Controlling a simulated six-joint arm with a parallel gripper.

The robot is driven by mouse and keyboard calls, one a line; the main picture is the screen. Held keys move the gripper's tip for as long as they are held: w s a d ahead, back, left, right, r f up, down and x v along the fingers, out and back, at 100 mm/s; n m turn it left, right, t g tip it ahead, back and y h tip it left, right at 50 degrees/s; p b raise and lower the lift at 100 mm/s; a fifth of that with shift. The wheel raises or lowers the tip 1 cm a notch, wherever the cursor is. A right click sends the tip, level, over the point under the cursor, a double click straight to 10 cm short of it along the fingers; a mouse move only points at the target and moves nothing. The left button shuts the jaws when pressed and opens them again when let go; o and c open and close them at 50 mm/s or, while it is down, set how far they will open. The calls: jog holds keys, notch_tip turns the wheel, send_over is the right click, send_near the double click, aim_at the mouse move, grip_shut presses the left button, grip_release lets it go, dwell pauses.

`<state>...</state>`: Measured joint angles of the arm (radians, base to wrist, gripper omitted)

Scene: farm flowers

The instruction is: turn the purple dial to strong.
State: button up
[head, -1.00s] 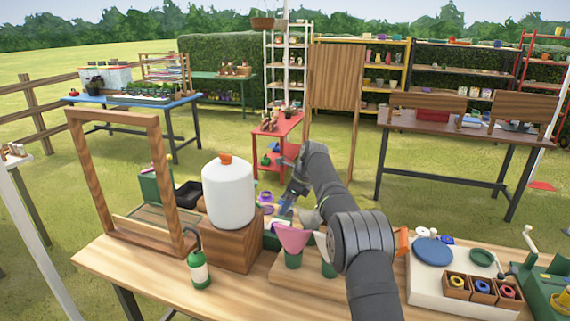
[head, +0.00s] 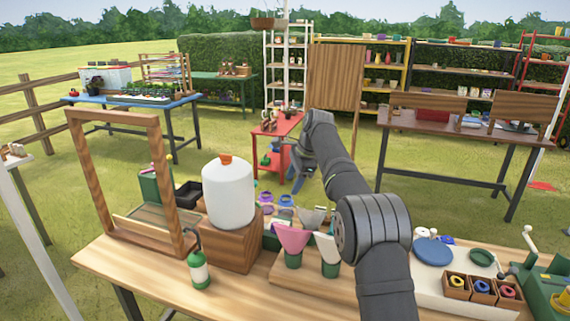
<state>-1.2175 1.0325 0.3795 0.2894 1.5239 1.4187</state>
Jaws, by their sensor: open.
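Small purple round pieces stand behind the white jug, at the far side of the wooden table. One purple piece (head: 266,197) is just right of the jug, and a bluish-purple piece (head: 286,199) is beside it. They are too small to tell which is the dial or how it is set, and no strong mark can be read. My gripper (head: 298,166) is open and raised behind and above these pieces, apart from them, in front of the red stand. Its fingertips are small and partly lost against the background.
The white jug (head: 228,192) with an orange cap stands on a wooden block (head: 225,243). Pink (head: 292,238) and pale (head: 327,246) cones stand in green pots in front of the pieces. A wooden frame (head: 100,200) and green spray bottle (head: 198,268) are left. A blue disc (head: 432,251) lies right.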

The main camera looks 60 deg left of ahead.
jog(key=s+d+r+n+t, duration=0.1)
jog(key=r+n, duration=0.3)
jog(key=n, duration=0.8)
jog(key=s+d+r+n+t+y, duration=0.1)
jog(key=s+d+r+n, duration=0.3)
jog(key=n, duration=0.8)
jog(key=shift+s+r+t, duration=0.3)
jog(key=shift+r+t, duration=0.1)
jog(key=shift+r, duration=0.2)
jog(key=shift+d, duration=0.1)
jog(key=shift+c, duration=0.2)
jog(key=shift+f, duration=0.2)
jog(key=shift+c, duration=1.2)
jog(key=m, duration=0.5)
send_near(276, 224)
jog(key=x, duration=0.8)
jog(key=shift+s+f, duration=0.1)
jog(key=shift+f, duration=0.05)
jog(key=shift+c, duration=0.5)
